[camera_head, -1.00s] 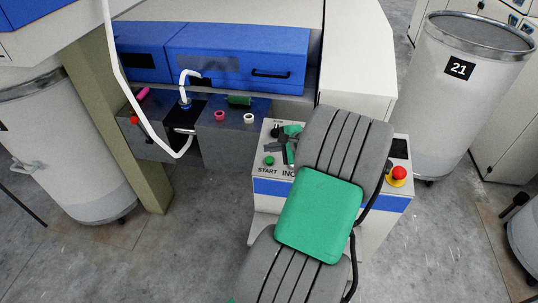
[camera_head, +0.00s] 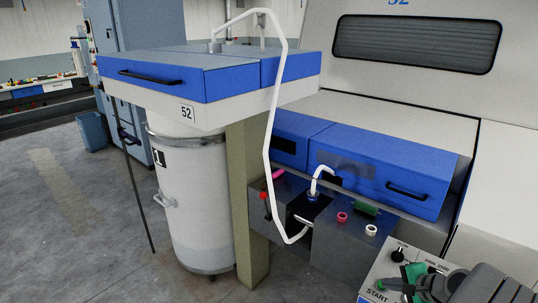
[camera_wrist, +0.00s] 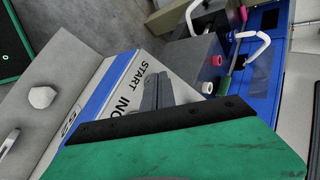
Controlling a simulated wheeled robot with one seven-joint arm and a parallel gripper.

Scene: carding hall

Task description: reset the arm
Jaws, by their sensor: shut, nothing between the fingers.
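My gripper (camera_head: 402,284) is at the bottom right of the head view, over the control box (camera_head: 385,262) marked START, with part of my grey and green arm beside it. In the wrist view my gripper (camera_wrist: 156,82) shows two dark fingers, shut together with nothing between them. They stand out over the panel (camera_wrist: 120,88) with its START lettering. Whether they touch the panel I cannot tell. Most of my arm is outside the head view.
A carding machine with blue covers (camera_head: 380,170) fills the right. A white can (camera_head: 195,200) stands under the blue-sided head (camera_head: 205,80). A bent white tube (camera_head: 267,130) runs down to the grey block (camera_head: 340,235). The floor at left (camera_head: 80,230) is clear.

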